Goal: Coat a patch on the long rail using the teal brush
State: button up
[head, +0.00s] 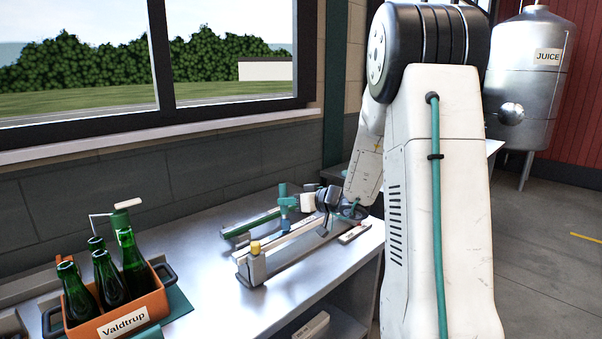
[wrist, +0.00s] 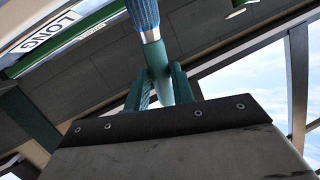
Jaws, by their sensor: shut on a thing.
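My gripper (head: 290,204) is shut on the teal brush (head: 283,190), which stands upright above the rails with its blue bristles (head: 286,225) down. In the wrist view the teal fingers grip the brush handle (wrist: 157,62), and the blue bristle end (wrist: 143,14) runs out of the top of the picture. A long green rail (head: 252,226) lies at the back of the bench. In the wrist view a green strip (wrist: 75,34) runs beside a white plate (wrist: 48,34) that seems to read LONG, upside down. I cannot tell whether the bristles touch a rail.
A grey rail with a yellow-topped end post (head: 256,264) lies in front of the green one. An orange carrier (head: 112,325) with green bottles stands at front left. The metal bench (head: 205,262) is clear between them. A window wall borders the back.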

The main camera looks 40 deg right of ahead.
jog(key=shift+w+d+r, duration=0.1)
jog(key=shift+d, duration=1.4)
notch_tip(320, 180, up, 8)
